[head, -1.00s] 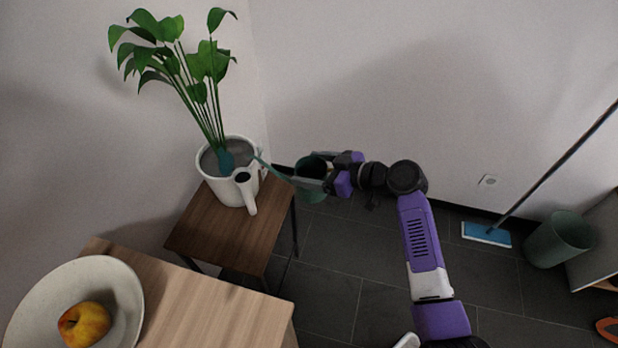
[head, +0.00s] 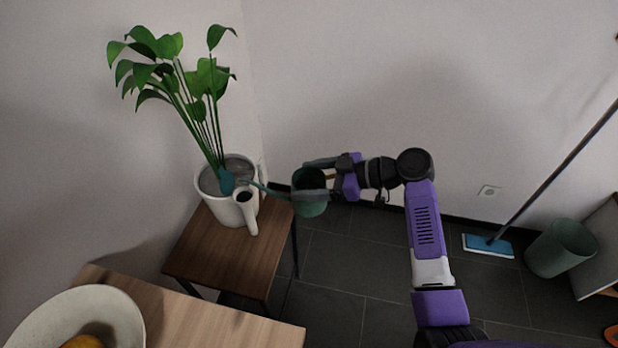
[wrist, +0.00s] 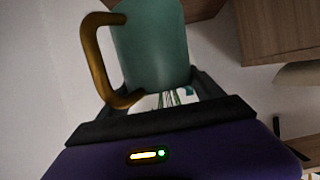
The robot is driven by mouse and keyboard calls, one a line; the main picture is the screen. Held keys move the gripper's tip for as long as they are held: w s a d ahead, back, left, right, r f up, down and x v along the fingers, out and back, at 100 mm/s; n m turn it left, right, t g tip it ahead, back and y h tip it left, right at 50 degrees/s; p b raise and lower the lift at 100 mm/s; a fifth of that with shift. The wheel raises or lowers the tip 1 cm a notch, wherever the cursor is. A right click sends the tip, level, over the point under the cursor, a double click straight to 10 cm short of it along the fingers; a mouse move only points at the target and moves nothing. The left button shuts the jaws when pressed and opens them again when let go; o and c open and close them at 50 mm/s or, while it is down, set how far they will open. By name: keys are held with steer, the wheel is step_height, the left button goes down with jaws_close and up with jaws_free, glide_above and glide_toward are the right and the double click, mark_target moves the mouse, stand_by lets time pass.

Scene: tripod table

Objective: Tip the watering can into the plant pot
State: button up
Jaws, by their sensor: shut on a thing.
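The teal watering can (head: 310,203) is held off the floor to the right of the small dark table. Its thin spout reaches left across the rim of the white plant pot (head: 213,208). The teal rose (head: 227,182) at its end is over the pot's opening, by the stems of the leafy plant (head: 205,75). My gripper (head: 332,178) is shut on the can from the right. In the wrist view the can's body (wrist: 152,45) and brown handle (wrist: 92,50) are beyond the jaws; the exact contact is hard to see. I see no water.
The pot stands on the dark wooden table (head: 222,255). A white object with a dark round end (head: 247,212) is in front of the pot. A lighter table (head: 190,325) with a bowl (head: 75,308) is nearer left. A mop (head: 488,244) and bin (head: 560,248) are far right.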

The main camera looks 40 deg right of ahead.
steer(key=shift+f+b, duration=0.55)
steer(key=shift+f, duration=0.4)
steer(key=shift+r+p, duration=0.35)
steer(key=shift+p, duration=0.3)
steer(key=shift+d+r+h+p, duration=0.1)
steer(key=shift+r+h+p, duration=0.35)
steer(key=shift+p, duration=0.6)
steer(key=shift+g, duration=0.3)
steer(key=shift+r, duration=0.1)
steer(key=shift+s+r+n+h+p, duration=0.1)
steer(key=shift+r+n+h+p, duration=0.2)
steer(key=shift+r+p, duration=0.7)
steer(key=shift+g+p, duration=0.4)
steer(key=shift+p, duration=0.25)
steer(key=shift+r+h+p, duration=0.25)
steer(key=shift+r+p, duration=0.1)
steer(key=shift+p, duration=0.15)
steer(key=shift+r, duration=0.1)
